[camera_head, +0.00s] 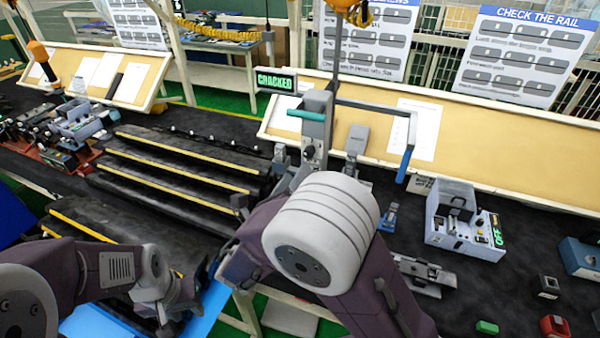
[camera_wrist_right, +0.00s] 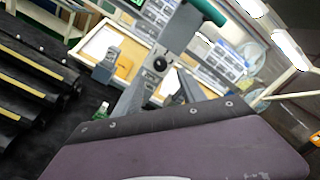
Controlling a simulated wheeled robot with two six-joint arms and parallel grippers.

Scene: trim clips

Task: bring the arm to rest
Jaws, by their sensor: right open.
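My left gripper (camera_head: 168,308) is low at the left in the head view, over the front edge of the bench and a blue panel. Its fingers are too small and dark to tell their opening. My right arm bends across the middle of the head view, and its large white joint hides part of the bench behind it. In the right wrist view my right gripper (camera_wrist_right: 160,92) is open, with nothing seen between its fingers. A grey upright fixture (camera_head: 316,128) with a teal handle stands beyond it; the handle also shows in the right wrist view (camera_wrist_right: 206,10).
A green sign (camera_head: 275,80) reads CRACKED. Dark racks with yellow strips (camera_head: 185,160) stand left of the fixture. A grey device (camera_head: 464,228) stands right, near small green and red blocks. Tilted tan boards (camera_head: 480,150) line the back. Black bench surface shows between the right-hand objects.

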